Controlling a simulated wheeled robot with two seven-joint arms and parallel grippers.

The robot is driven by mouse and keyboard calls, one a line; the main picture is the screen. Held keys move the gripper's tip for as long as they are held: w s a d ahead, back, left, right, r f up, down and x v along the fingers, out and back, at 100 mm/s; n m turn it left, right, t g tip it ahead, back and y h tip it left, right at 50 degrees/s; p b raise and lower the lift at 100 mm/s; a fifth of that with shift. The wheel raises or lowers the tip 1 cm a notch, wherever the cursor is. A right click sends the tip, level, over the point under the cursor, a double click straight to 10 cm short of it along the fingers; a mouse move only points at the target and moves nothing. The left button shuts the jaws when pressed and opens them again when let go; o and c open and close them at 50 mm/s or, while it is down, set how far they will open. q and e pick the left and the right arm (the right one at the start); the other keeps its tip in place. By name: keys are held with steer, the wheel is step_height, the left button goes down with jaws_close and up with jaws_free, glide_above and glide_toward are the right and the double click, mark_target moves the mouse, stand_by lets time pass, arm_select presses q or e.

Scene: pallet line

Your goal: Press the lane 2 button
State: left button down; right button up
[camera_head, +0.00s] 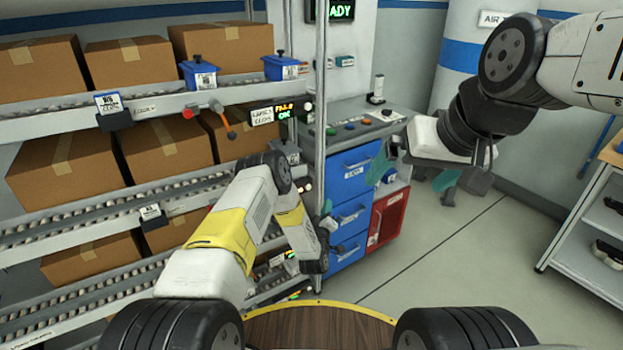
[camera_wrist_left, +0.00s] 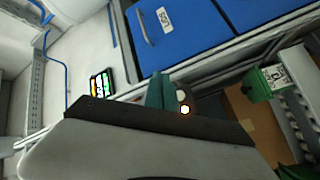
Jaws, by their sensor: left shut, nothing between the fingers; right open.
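My left arm reaches toward the rack's right-hand post. Its gripper (camera_head: 327,209) is shut and empty beside the blue drawers, with its teal fingertips partly hidden by the arm. In the left wrist view, the teal fingers (camera_wrist_left: 160,92) show beyond the dark wrist edge, close to a small glowing round light (camera_wrist_left: 184,109); I cannot tell whether they touch. No lane 2 label is readable, so I cannot tell which button is lane 2's. A lit lane display (camera_head: 268,114) is on the upper rack rail. My right gripper (camera_head: 418,180) is open and empty over the floor, its teal fingers apart.
The roller rack (camera_head: 60,222) holds several cardboard boxes (camera_head: 165,150). A grey counter (camera_head: 385,108) carries coloured buttons (camera_head: 349,126) above blue drawers (camera_head: 352,173) and a red crate (camera_head: 388,220). A shelf cart (camera_head: 572,225) stands right. The floor (camera_head: 460,270) between is clear.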

mark_target(309, 187)
arm_select(q)
steer(key=shift+w, duration=0.1)
steer(key=w+a, duration=0.5)
steer(key=w, duration=0.2)
stand_by(0.4)
steer(key=shift+a, duration=0.1)
stand_by(1.9)
steer(key=shift+w+a, duration=0.2)
steer(key=shift+w, duration=0.15)
steer(key=shift+w+a, duration=0.3)
steer(key=shift+w, duration=0.05)
stand_by(0.9)
steer(key=shift+s+d, duration=0.5)
steer(key=shift+s, duration=0.2)
steer(key=shift+s+d, duration=0.1)
